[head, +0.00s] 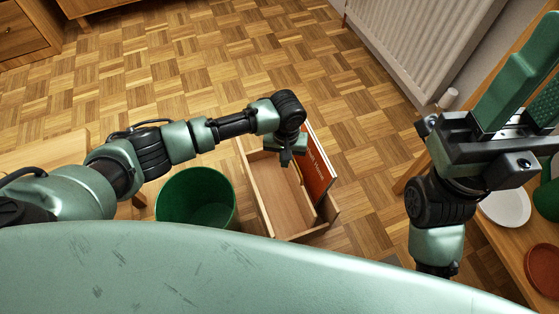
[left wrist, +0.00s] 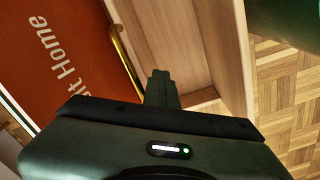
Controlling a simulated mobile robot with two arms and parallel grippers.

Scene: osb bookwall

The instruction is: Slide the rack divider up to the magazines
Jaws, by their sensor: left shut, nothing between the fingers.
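The wooden rack (head: 250,190) is an open box on the parquet floor. Red-orange magazines (head: 319,168) with white lettering stand at its right side; their cover also shows at the upper left in the left wrist view (left wrist: 60,50). A brass-coloured edge, seemingly the divider (left wrist: 122,52), runs beside the cover. My left gripper (head: 287,157) is shut and empty, pointing down into the rack; its fingertips (left wrist: 160,88) are close to the brass edge, and contact cannot be told. My right gripper (head: 525,108) is raised at the right, its fingers apart and empty.
A green bin (head: 196,198) stands just left of the rack. A radiator (head: 415,40) is on the wall at the upper right. A wooden surface at the right holds a white plate (head: 505,207) and a reddish dish (head: 543,268). Floor beyond the rack is clear.

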